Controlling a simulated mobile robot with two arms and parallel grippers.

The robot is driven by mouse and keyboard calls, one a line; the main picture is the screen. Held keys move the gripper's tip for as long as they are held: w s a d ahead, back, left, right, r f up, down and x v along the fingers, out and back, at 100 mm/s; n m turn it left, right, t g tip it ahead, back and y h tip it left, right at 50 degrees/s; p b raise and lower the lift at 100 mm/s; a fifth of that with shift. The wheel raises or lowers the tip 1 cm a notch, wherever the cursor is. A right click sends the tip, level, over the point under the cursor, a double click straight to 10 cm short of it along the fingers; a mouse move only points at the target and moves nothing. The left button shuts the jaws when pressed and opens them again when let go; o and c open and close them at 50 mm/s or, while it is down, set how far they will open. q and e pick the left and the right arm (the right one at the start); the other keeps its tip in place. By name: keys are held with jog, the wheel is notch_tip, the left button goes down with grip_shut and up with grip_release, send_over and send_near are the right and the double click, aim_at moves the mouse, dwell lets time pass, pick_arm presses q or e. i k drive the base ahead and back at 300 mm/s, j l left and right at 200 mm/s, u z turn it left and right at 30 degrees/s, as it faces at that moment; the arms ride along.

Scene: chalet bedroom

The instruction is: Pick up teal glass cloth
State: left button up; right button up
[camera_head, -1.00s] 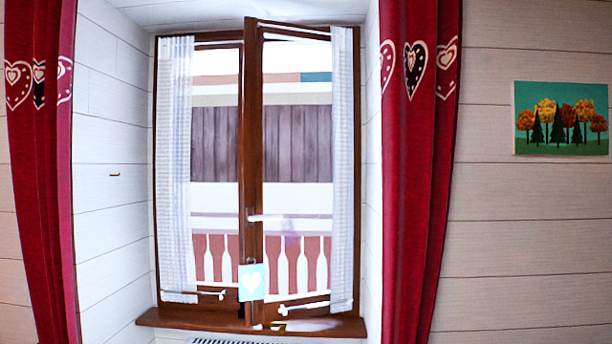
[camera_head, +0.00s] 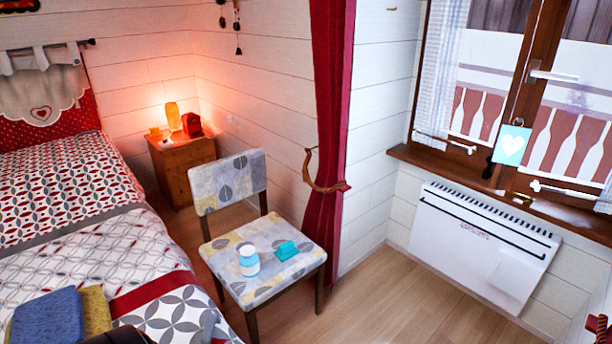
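A small folded teal cloth (camera_head: 287,250) lies on the patterned seat of a chair (camera_head: 262,287) in the head view. A white and blue jar (camera_head: 249,262) stands on the same seat, just left of the cloth and apart from it. Neither of my grippers can be made out in the view.
The chair stands between a bed (camera_head: 100,215) on the left and a white heater (camera_head: 480,245) under the window. Blue (camera_head: 48,318) and yellow (camera_head: 96,312) folded cloths lie on the bed. Wooden floor (camera_head: 395,300) is open right of the chair. A nightstand (camera_head: 180,170) stands behind.

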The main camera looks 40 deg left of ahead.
aim_at(287, 251)
jog(key=u, duration=1.95)
jog(key=i+l+u, duration=0.4)
jog(key=l, duration=0.25)
jog(key=i+l+u, duration=0.15)
jog(key=l, duration=0.2)
jog(key=i+l+u, duration=0.2)
jog(key=l, duration=0.2)
jog(key=k+j, duration=0.05)
jog(key=k, duration=0.05)
